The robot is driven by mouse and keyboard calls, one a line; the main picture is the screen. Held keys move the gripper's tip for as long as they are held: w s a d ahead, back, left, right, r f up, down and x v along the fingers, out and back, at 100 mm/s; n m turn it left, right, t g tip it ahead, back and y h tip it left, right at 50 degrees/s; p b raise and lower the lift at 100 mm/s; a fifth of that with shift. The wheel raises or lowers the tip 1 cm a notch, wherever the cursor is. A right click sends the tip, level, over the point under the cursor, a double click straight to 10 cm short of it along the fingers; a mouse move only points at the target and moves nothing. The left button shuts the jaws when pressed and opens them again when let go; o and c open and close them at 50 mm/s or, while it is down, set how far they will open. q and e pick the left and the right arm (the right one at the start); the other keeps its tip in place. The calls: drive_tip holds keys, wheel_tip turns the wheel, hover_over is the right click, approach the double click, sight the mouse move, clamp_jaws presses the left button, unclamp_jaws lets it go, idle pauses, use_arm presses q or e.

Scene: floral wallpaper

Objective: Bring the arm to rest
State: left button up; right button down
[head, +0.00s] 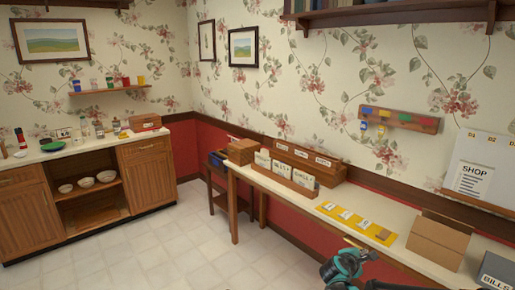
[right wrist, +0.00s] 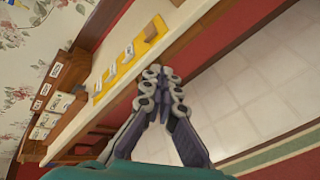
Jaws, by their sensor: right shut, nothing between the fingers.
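My right gripper (head: 350,257), teal and dark, shows at the bottom of the head view, by the front edge of the long cream-topped table (head: 312,212). In the right wrist view its fingers (right wrist: 161,75) are together, with nothing between them. There they appear in front of the table's front edge and the pale floor. My left gripper is not in view.
On the table are a yellow mat (head: 331,207) with cards, a cardboard box (head: 437,241), a grey bills box (head: 496,271) and wooden file boxes (head: 329,171). The tiled floor (head: 190,240) to the left is clear. A wooden cabinet (head: 147,175) stands beyond.

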drive_tip(key=s+a+r+m+g+y, duration=0.1)
drive_tip(key=s+a+r+m+y, duration=0.2)
drive_tip(key=s, duration=0.5)
drive_tip(key=s+a+r+m+y, duration=0.1)
drive_tip(key=s+a+r+m, duration=0.2)
drive_tip(key=s+a+m, duration=0.45)
drive_tip(key=s+a+f+m+y, duration=0.1)
drive_tip(key=s+a, duration=0.2)
drive_tip(key=s, duration=0.3)
drive_tip(key=s+a+f+m+y, duration=0.1)
drive_tip(key=s+a+m+y, duration=0.1)
drive_tip(key=s, duration=0.4)
drive_tip(key=s+a+f+m+g+y, duration=0.1)
drive_tip(key=s+a+f+y, duration=0.1)
drive_tip(key=s+a, duration=0.2)
drive_tip(key=s, duration=0.3)
drive_tip(key=shift+m, duration=0.35)
